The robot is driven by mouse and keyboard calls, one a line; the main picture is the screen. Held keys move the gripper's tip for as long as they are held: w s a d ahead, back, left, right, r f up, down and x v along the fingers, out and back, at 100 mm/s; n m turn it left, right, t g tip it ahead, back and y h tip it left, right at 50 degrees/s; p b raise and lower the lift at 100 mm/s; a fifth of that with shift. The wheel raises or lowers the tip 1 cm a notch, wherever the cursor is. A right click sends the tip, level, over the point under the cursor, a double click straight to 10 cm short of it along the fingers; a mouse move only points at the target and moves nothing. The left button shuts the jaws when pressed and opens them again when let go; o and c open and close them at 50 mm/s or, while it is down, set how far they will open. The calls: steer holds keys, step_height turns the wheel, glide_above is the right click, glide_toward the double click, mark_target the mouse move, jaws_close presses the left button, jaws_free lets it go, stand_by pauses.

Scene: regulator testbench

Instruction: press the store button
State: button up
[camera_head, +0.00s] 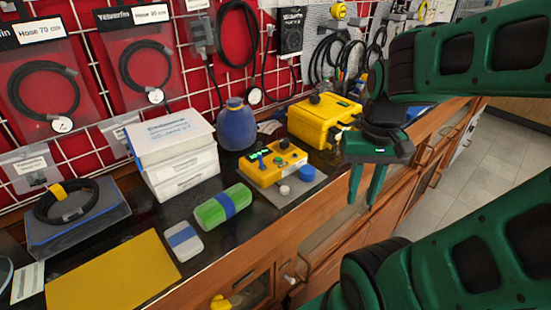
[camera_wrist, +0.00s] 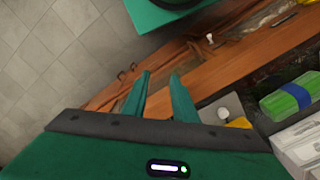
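A yellow control box (camera_head: 272,162) with small knobs, a black knob and green-lit parts on top lies on a grey mat on the dark counter. I cannot tell which of its parts is the store button. My gripper (camera_head: 363,188) hangs to the right of the box, in front of the counter edge, apart from everything. Its two green fingers are parted with nothing between them. In the wrist view the gripper (camera_wrist: 160,88) points at the wooden cabinet front, and the yellow box is not clearly seen there.
A larger yellow case (camera_head: 322,121) stands behind the box. A blue round container (camera_head: 237,128), white boxes (camera_head: 175,150), a green roll (camera_head: 222,206) with a blue band and a yellow sheet (camera_head: 112,278) are on the counter. Cables hang on the red wall behind. The floor (camera_head: 490,150) at right is clear.

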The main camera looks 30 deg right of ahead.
jaws_close()
stand_by(1.4)
